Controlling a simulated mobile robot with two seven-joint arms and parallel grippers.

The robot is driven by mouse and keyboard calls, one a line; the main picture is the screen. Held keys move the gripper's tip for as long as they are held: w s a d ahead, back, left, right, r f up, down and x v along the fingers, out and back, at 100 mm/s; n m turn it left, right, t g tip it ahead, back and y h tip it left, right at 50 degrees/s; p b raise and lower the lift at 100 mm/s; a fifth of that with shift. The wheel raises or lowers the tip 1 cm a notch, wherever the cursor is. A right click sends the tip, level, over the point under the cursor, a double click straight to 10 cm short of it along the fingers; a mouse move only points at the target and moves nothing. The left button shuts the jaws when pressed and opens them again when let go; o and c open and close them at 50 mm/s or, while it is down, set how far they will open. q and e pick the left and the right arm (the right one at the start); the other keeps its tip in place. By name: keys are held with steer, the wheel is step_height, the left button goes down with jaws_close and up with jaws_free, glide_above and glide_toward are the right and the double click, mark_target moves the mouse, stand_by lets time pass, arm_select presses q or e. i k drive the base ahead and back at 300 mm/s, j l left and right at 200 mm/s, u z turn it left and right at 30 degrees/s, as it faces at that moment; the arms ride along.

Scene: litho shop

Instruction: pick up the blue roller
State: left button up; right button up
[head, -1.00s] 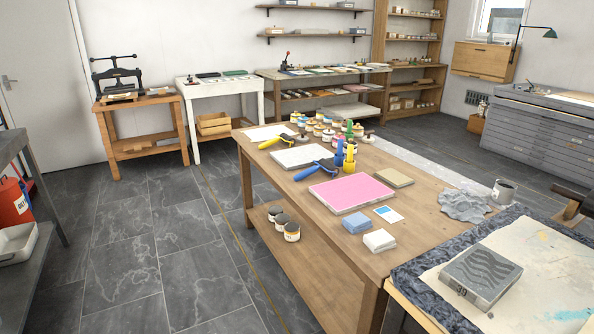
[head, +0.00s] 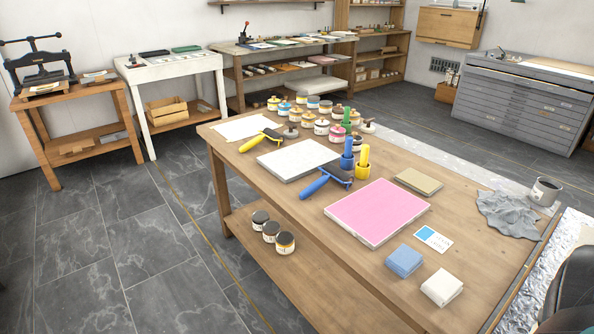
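The blue roller (head: 318,186) lies on the wooden table (head: 440,206), its blue handle pointing to the front left and its dark roller end at the right edge of a white slab (head: 297,158). It lies between that slab and a pink slab (head: 377,211). A yellow-handled roller (head: 257,141) lies farther back, left of the slab. Neither of my grippers shows in the head view.
Several ink jars (head: 322,127) and upright blue, yellow and green tools stand behind the roller. Blue cloths (head: 404,261) and white cloths (head: 441,287) lie at the front right. A grey mug (head: 545,191) stands near the right edge. The floor left of the table is clear.

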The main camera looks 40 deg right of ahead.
mark_target(309, 191)
steer(key=i, duration=2.85)
steer(key=i+z, duration=0.15)
steer(key=z, duration=0.25)
steer(key=i+z, duration=0.1)
steer(key=z, duration=0.35)
steer(key=i+j+z, duration=0.15)
steer(key=z, duration=1.8)
